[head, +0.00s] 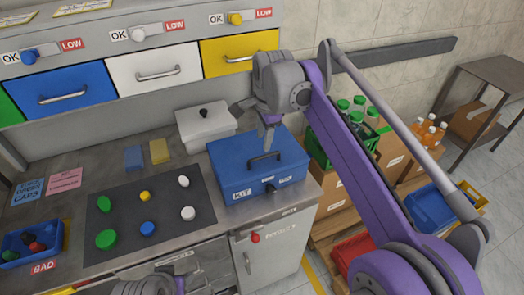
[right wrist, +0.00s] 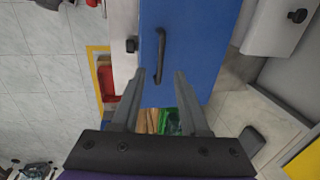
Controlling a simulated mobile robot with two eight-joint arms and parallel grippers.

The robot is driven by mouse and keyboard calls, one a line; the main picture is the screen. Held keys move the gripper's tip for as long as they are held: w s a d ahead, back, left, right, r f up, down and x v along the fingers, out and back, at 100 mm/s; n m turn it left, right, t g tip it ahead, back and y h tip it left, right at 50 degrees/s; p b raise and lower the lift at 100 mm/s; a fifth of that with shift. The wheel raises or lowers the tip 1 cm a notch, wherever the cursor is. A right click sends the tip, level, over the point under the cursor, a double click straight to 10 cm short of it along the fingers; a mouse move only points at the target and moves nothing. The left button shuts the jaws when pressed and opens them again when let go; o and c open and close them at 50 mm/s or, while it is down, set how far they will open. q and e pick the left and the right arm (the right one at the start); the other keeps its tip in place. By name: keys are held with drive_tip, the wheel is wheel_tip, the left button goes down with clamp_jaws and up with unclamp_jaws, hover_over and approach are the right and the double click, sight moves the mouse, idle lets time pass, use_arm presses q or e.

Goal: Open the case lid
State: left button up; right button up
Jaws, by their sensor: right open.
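The blue case (head: 232,172), marked KIT, stands on the right end of the steel counter with its lid (head: 285,146) down. A black handle (head: 264,161) is on the lid, and a small dark latch (head: 269,188) is on the front face. My right gripper (head: 268,146) is above the lid, just behind the handle in the head view. In the right wrist view it is open (right wrist: 160,76), with nothing between its fingers. The handle (right wrist: 160,55) shows there just beyond the fingertips, apart from them. My left gripper's fingers are out of the picture.
A white lidded box (head: 205,127) stands behind the case. A dark mat (head: 150,210) with several coloured caps lies to its left, and a blue bin (head: 32,243) of caps is farther left. Crates and bottles stand on the right.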

sight(262, 156)
drive_tip(key=f, duration=0.2)
drive_tip(key=w+f, duration=0.1)
drive_tip(key=f, duration=0.4)
drive_tip(key=shift+w+a+f, duration=0.15)
drive_tip(key=shift+w+f, duration=0.15)
drive_tip(key=shift+w, duration=0.05)
clamp_jaws()
idle(1.0)
